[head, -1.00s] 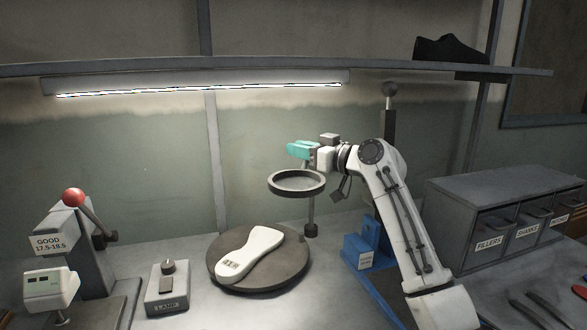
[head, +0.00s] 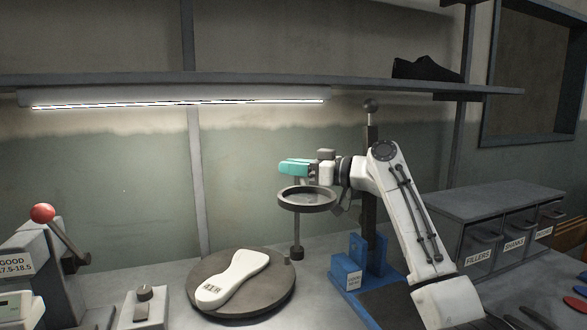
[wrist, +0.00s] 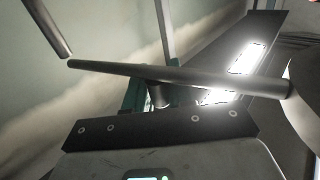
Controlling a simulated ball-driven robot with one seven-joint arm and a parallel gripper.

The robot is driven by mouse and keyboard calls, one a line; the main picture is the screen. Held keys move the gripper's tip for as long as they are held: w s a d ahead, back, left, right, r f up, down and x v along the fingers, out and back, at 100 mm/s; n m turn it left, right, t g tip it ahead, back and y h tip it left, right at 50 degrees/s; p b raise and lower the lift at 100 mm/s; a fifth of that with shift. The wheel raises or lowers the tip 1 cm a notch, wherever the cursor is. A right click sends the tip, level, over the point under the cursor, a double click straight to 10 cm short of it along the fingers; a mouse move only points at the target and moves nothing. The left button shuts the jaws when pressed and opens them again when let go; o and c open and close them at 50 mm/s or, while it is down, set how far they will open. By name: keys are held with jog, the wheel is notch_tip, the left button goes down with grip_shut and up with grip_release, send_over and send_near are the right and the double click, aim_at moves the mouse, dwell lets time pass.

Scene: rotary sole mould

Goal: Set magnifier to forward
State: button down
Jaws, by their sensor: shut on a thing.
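The magnifier (head: 307,207) is a round dark ring with a clear lens, held level above the back right of the turntable. A thin dark rod (head: 297,235) with a thick lower end shows below the ring. My gripper (head: 294,168), with teal fingers, is just above and behind the ring, shut on the magnifier's arm. In the wrist view a dark bar (wrist: 190,77) crosses in front of the jaws. The exact grip contact is hidden, and I cannot read any position marking.
A white sole form (head: 232,278) lies on the dark round turntable (head: 270,299). A blue bracket (head: 346,277) and a dark post (head: 370,150) stand to the right. Grey labelled drawers (head: 500,225) are farther right. A red-knobbed lever (head: 43,214) stands left. A shelf (head: 270,80) runs above.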

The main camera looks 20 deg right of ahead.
jog(key=c, duration=1.1)
grip_release()
jog(key=shift+o, duration=0.2)
jog(key=v, duration=1)
jog(key=shift+s+d+b, duration=0.2)
jog(key=shift+d+b, duration=0.1)
jog(key=shift+b, duration=0.05)
